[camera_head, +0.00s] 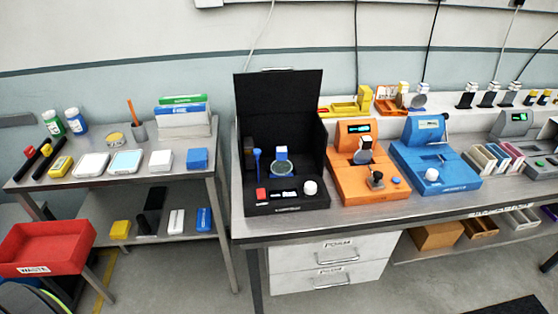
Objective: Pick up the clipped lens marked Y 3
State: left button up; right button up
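Neither of my grippers shows in the head view. No marking Y 3 is readable at this size, so I cannot tell which piece is the clipped lens. The orange machine (352,190) holds a small piece with a white top and dark body (364,151). The blue machine (436,172) stands to its right. A yellow round item (115,138) lies on the left table.
The left table (90,187) carries bottles, books and several small boxes. A red waste bin (45,248) stands at its front left. A floor gap separates it from the main bench (300,229). Colored trays (490,157) and a grey machine (515,130) stand at the right.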

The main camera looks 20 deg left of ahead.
aim_at(281, 166)
jog(key=i+l+u, duration=0.1)
jog(key=u, duration=0.75)
